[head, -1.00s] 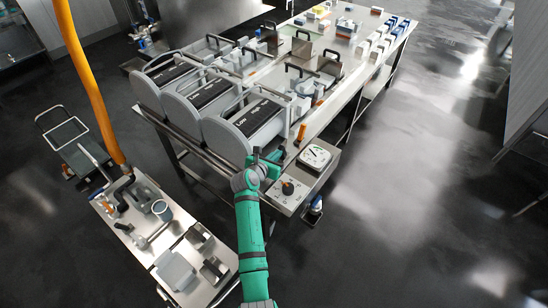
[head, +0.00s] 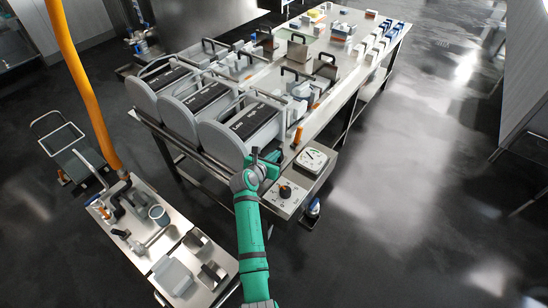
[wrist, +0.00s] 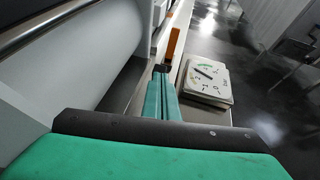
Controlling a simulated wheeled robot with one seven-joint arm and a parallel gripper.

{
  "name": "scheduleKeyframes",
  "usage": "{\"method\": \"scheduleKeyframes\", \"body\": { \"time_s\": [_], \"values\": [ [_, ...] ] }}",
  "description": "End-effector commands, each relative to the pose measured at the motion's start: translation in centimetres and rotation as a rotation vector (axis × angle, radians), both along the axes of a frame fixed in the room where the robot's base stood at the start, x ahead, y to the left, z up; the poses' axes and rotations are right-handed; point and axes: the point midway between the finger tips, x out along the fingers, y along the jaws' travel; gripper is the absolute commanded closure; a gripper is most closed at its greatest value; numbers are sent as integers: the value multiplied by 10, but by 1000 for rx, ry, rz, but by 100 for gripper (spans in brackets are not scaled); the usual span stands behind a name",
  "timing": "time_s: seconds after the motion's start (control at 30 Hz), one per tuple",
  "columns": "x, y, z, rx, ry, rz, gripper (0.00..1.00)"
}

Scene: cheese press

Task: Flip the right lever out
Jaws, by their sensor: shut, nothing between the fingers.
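An upright orange lever handle (head: 298,134) stands at the front right of the nearest press, just behind the dial gauge. In the wrist view the orange handle (wrist: 173,45) rises just beyond my fingertips, with a dark mount at its foot. My gripper (head: 268,160) is at the front end of the press, left of the gauge and nearer than the lever. In the wrist view the green fingers of my gripper (wrist: 162,92) are together and empty, pointing toward the lever's base. I cannot tell whether the tips touch it.
The grey press drum (head: 240,133) is close on the left. The white dial gauge (head: 311,161) and a control box with a black knob (head: 285,191) are close on the right. A steel cart (head: 140,225) stands at lower left.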

Motion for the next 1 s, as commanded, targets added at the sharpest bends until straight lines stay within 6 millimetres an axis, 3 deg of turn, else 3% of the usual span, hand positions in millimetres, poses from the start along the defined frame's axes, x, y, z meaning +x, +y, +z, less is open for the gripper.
{"method": "scheduleKeyframes", "body": {
  "time_s": [0.5,1.0],
  "values": [
    [27,-20,16,-1,-1,-1,100],
    [44,-32,18,-1,0,0,100]
  ]
}}
